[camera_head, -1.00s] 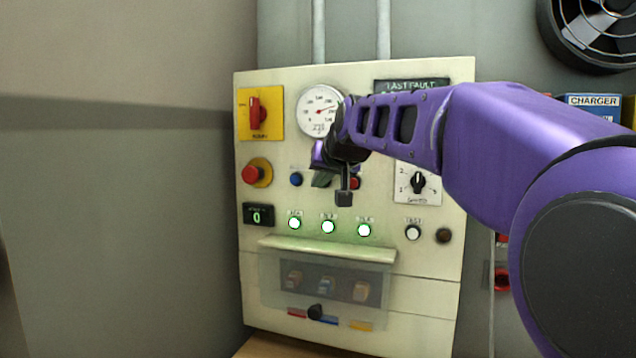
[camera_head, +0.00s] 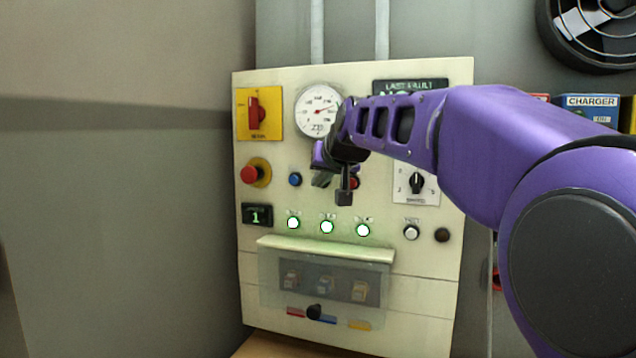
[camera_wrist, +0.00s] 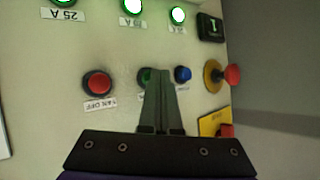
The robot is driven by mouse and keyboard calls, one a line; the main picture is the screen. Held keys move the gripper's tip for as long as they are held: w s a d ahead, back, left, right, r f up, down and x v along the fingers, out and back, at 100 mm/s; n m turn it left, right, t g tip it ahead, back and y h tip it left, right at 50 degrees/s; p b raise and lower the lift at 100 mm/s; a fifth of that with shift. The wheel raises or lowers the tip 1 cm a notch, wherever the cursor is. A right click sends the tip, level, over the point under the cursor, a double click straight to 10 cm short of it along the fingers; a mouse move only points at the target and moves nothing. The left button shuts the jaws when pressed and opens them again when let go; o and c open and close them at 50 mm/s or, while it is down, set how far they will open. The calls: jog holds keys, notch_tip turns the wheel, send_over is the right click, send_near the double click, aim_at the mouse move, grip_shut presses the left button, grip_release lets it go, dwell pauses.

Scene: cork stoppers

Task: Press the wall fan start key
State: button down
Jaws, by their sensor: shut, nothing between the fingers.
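The green key (camera_wrist: 145,75) sits on the cream panel (camera_head: 250,290) between a red key labelled FAN OFF (camera_wrist: 97,83) and a blue key (camera_wrist: 183,74). In the wrist view my fingertips partly cover the green key; I cannot tell whether they touch it. In the head view my gripper (camera_head: 321,179) is at the panel between the blue key (camera_head: 295,179) and the red key (camera_head: 355,182), hiding the green one. My gripper (camera_wrist: 162,78) is shut and empty. The wall fan (camera_head: 592,32) is at the upper right.
Near the keys are a red mushroom button (camera_head: 250,173), a yellow rotary switch (camera_head: 259,113), a gauge (camera_head: 318,111) and a counter showing 1 (camera_head: 256,214). Below are several lit green lamps (camera_head: 327,227) and a clear cover (camera_head: 270,285) under a ledge.

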jog(key=shift+s+a+b, duration=0.35)
jog(key=shift+s, duration=0.45)
jog(key=s, duration=0.1)
jog(key=s+a+b, duration=0.1)
jog(key=s, duration=0.1)
jog(key=s+a, duration=0.1)
jog(key=shift+s+r+b, duration=0.1)
jog(key=shift+s+b, duration=0.25)
jog(key=shift+b, duration=0.05)
dwell(0.3)
jog(key=shift+w, duration=0.1)
